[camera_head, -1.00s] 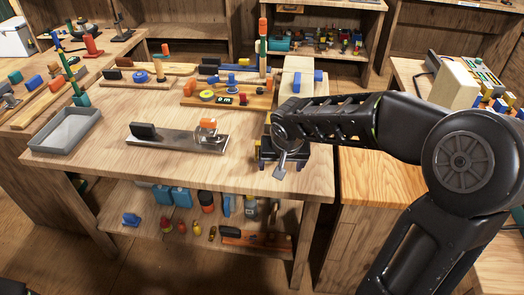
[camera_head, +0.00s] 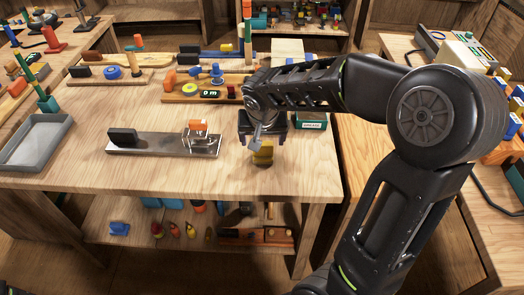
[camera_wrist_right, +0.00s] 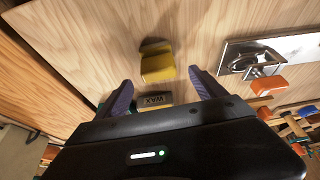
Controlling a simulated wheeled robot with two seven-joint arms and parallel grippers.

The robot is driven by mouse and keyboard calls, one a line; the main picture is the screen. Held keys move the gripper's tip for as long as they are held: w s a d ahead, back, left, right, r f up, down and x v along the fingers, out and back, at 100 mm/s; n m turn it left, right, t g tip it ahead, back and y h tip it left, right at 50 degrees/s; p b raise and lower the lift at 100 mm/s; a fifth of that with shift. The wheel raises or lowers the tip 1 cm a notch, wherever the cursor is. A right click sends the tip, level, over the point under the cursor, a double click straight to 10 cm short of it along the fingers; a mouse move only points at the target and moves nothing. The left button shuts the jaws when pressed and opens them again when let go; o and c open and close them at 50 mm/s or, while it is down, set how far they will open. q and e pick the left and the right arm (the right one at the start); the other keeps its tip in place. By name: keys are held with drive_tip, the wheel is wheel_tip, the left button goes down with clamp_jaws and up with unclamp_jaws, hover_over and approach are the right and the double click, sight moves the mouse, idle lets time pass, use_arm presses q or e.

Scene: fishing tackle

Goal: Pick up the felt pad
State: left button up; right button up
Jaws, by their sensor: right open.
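A small yellow piece, which looks like the felt pad (camera_head: 263,154), lies on the wooden table near its front edge. In the right wrist view the yellow pad (camera_wrist_right: 157,63) is just beyond the fingertips, with a darker raised or folded edge. My right gripper (camera_head: 262,139) hangs over the table and partly covers the pad in the head view. In the wrist view the right gripper (camera_wrist_right: 160,80) has its two fingers spread, with nothing gripped.
A block marked WAX (camera_wrist_right: 155,99) shows between the fingers in the wrist view. A metal plate with a black block (camera_head: 163,144) lies left of the pad. A green box (camera_head: 311,121) stands to the right, and a grey tray (camera_head: 62,128) at far left. Table between tray and plate is clear.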

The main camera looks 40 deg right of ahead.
sight(263, 147)
drive_tip(key=shift+x, duration=1.05)
drive_tip(key=p+x, duration=0.1)
drive_tip(key=x, duration=0.4)
drive_tip(key=shift+c, duration=0.2)
drive_tip(key=c, duration=1.5)
drive_tip(key=shift+o, duration=0.2)
drive_tip(key=shift+r, duration=0.1)
wheel_tip(263, 147, up, 10)
drive_tip(key=shift+f, duration=0.1)
